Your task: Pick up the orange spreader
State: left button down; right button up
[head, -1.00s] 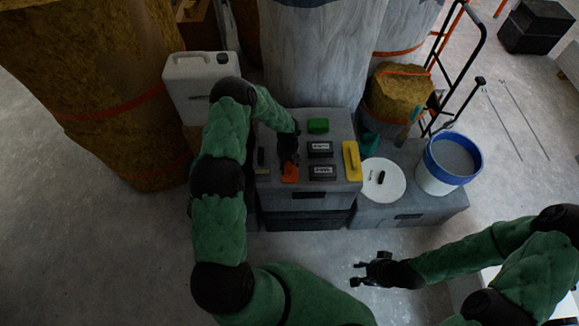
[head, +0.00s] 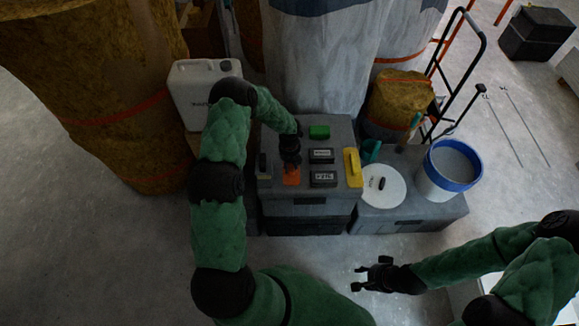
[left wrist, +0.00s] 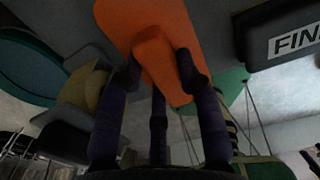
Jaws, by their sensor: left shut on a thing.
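The orange spreader (head: 291,179) is at the front left part of the grey case top (head: 338,134) in the head view. My left gripper (head: 290,167) is above it, pointing down, and partly hides it. In the left wrist view the orange spreader (left wrist: 130,22) fills the top middle, and the fingers of my left gripper (left wrist: 162,76) are shut on its raised handle, one on each side. I cannot tell whether the spreader is clear of the case top. My right gripper (head: 362,278) is open and empty over the floor at the lower right.
Two dark labelled blocks (head: 322,179), a green block (head: 319,132) and a yellow tool (head: 352,168) share the case top. A white lid (head: 396,187) and a blue-rimmed bucket (head: 432,181) stand to the right. A white canister (head: 188,105) is behind left.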

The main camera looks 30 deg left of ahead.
pick_arm(q)
jog(key=s+d+r, duration=0.1)
jog(key=r, duration=0.1)
jog(key=s+d+r+p, duration=0.1)
jog(key=r, duration=0.1)
jog(key=s+d+r+p, duration=0.1)
jog(key=r, duration=0.1)
jog(key=shift+s+d, duration=0.2)
jog(key=shift+d, duration=0.05)
jog(key=s+d+r+p, duration=0.1)
jog(key=s+d+r, duration=0.2)
jog(key=s+d, duration=0.3)
jog(key=shift+d+r, duration=0.15)
jog(key=shift+s, duration=0.1)
jog(key=c, duration=1.4)
grip_release()
jog(key=c, duration=0.5)
